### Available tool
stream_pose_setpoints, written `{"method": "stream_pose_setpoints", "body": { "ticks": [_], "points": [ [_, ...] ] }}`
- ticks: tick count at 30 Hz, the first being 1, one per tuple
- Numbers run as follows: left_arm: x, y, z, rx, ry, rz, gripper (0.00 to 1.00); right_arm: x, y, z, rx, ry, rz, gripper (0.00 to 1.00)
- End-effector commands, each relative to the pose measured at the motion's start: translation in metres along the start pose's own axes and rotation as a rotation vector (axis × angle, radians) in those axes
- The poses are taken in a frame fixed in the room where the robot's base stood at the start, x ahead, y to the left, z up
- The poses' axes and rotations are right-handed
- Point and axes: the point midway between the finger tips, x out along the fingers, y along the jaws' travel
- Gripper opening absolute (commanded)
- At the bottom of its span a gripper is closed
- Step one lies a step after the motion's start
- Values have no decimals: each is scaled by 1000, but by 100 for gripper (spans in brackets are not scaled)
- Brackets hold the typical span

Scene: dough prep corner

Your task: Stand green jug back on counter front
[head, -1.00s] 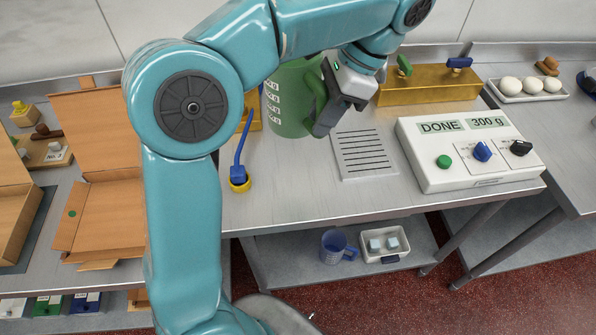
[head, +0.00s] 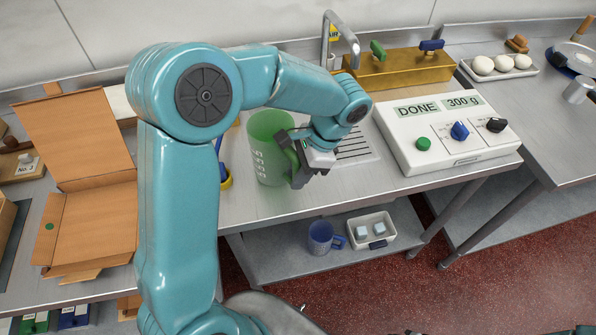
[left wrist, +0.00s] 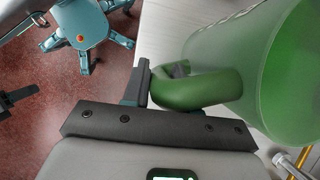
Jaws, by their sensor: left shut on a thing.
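The green jug (head: 262,150) is upright over the front part of the steel counter (head: 300,195), left of the slotted drain plate. I cannot tell whether its base touches the counter. My left gripper (head: 298,165) is shut on the jug's handle, on the jug's right side. The left wrist view shows the handle (left wrist: 200,90) at the jaws and the jug's body (left wrist: 270,70) to the right. A dark piece at the left edge of the left wrist view may be my right gripper; its jaws cannot be made out.
A white scale box (head: 440,140) reading DONE and 300 g stands to the right. Behind are a brass box (head: 400,70) and a tap (head: 340,35). A blue cord in a yellow ring (head: 226,180) lies close left. An open cardboard box (head: 95,215) stands farther left.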

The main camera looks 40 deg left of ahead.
Motion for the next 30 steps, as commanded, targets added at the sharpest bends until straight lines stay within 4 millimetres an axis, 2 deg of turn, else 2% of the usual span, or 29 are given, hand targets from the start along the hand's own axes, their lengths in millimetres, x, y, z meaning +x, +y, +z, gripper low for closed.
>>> {"method": "stream_pose_setpoints", "body": {
  "ticks": [13, 14, 15, 16, 25, 28, 30],
  "points": [
    [8, 0, -4, -1, 2, -2, 0, 3, 1, 0, 0, 0, 0, 43],
    [7, 0, -4, -1, 2, -1, 37, 2, 1, 0, 0, 0, 0, 43],
    [7, 0, -3, -1, 2, -1, 50, 2, 1, 0, 0, 0, 0, 43],
    [7, 0, -3, -1, 2, -1, 53, 2, 1, 0, 0, 0, 0, 43],
    [4, 0, -2, -1, 2, -1, 53, 0, 0, 0, 0, 0, 0, 43],
    [-4, -1, -2, -1, 3, -3, 53, 1, 0, 0, 0, 0, 0, 43],
    [-17, -1, -3, -2, 5, -4, 53, 2, 1, 0, 0, 0, 0, 43]
  ]
}}
